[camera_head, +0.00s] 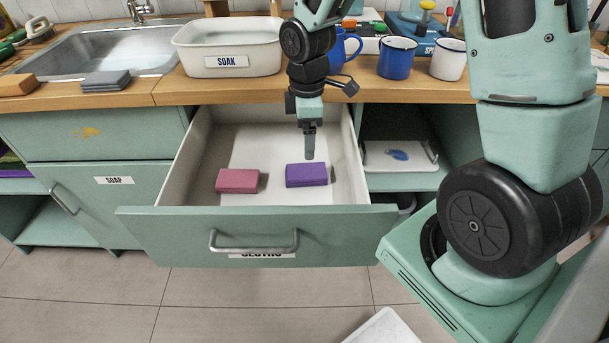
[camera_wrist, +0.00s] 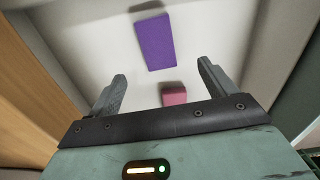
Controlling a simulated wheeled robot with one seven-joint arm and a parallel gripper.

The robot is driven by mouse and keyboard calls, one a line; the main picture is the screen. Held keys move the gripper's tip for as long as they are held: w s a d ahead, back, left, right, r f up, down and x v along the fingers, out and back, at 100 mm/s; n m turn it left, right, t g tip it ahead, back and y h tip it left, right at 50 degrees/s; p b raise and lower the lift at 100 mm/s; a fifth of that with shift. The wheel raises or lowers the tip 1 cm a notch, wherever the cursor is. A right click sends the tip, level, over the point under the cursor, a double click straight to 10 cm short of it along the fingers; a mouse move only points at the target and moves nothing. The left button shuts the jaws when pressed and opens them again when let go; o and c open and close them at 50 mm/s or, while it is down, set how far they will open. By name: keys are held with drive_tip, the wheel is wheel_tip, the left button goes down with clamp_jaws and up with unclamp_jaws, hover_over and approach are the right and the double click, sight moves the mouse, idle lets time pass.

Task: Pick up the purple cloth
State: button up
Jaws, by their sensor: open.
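The purple cloth (camera_head: 306,175) is a folded block lying flat in the open drawer (camera_head: 274,227), right of a pink folded cloth (camera_head: 237,181). My gripper (camera_head: 309,150) points down into the drawer, just above and behind the purple cloth in the head view. In the wrist view the purple cloth (camera_wrist: 155,41) lies beyond my two spread fingers (camera_wrist: 160,88), near the top centre. The pink cloth (camera_wrist: 174,96) shows between the fingers, partly cut off by the gripper body. My gripper is open and holds nothing.
The counter edge (camera_head: 260,92) overhangs the back of the drawer. A white tub (camera_head: 228,52) labelled SOAK and blue mug (camera_head: 396,58) stand on the counter near my arm. The drawer's side walls and front panel bound the space. Its floor is otherwise clear.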

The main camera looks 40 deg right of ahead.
hover_over(306, 170)
drive_tip(key=f, duration=0.4)
drive_tip(key=f+b, duration=0.1)
drive_tip(key=f, duration=0.1)
drive_tip(key=shift+s+a+f, duration=0.1)
drive_tip(key=shift+s, duration=0.25)
drive_tip(key=f, duration=0.3)
drive_tip(key=f+b, duration=0.1)
drive_tip(key=f, duration=0.1)
drive_tip(key=shift+w, duration=0.25)
drive_tip(key=c, duration=1)
